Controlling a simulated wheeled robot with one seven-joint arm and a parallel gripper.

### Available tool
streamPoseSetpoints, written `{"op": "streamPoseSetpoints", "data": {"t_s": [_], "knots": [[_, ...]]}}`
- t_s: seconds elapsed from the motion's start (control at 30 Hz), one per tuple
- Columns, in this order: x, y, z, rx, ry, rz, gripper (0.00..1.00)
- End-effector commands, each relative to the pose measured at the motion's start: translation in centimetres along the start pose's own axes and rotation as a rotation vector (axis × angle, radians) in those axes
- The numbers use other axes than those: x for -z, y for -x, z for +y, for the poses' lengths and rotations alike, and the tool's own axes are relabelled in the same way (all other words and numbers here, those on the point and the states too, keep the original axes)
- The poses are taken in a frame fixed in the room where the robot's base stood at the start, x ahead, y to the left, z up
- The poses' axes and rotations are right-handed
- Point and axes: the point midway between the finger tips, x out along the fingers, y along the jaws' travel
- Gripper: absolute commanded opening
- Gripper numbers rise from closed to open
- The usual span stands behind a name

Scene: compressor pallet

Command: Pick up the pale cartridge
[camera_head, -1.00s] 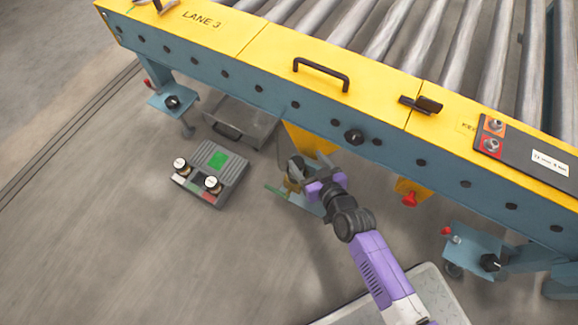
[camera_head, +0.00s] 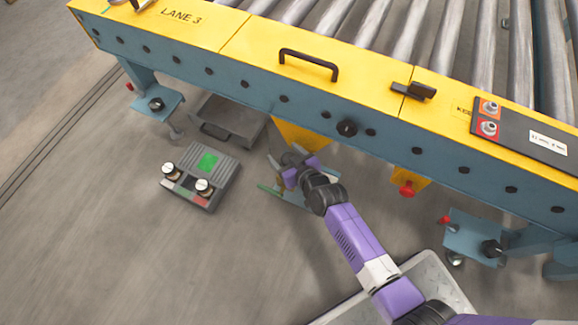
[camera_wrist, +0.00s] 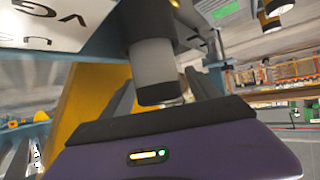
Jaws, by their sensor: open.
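The pale cartridge seems to be the light cylinder (camera_wrist: 152,62) with a grey lower band, upright in the middle of the wrist view. I cannot make it out in the head view, where my gripper and arm cover that spot. My gripper (camera_head: 287,160) is open, low beside the conveyor's front side, under the yellow plate. In the wrist view its purple body fills the bottom and its dark fingers lie at either side of the cylinder. I cannot tell whether they touch it.
The yellow and blue conveyor (camera_head: 250,85) runs above my gripper. A grey control box (camera_head: 200,175) with two knobs and a grey open bin (camera_head: 232,120) stand on the floor to the left. A red knob (camera_head: 407,188) hangs to the right. The floor at lower left is clear.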

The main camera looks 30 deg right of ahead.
Motion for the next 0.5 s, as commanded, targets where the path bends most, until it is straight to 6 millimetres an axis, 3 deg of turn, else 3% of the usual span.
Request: {"op": "streamPoseSetpoints", "data": {"t_s": [0.17,0.5], "knots": [[0.03,0.01,0.00,0.000,0.000,0.000,0.70],[0.02,0.03,-0.01,0.000,0.000,0.000,0.05]]}}
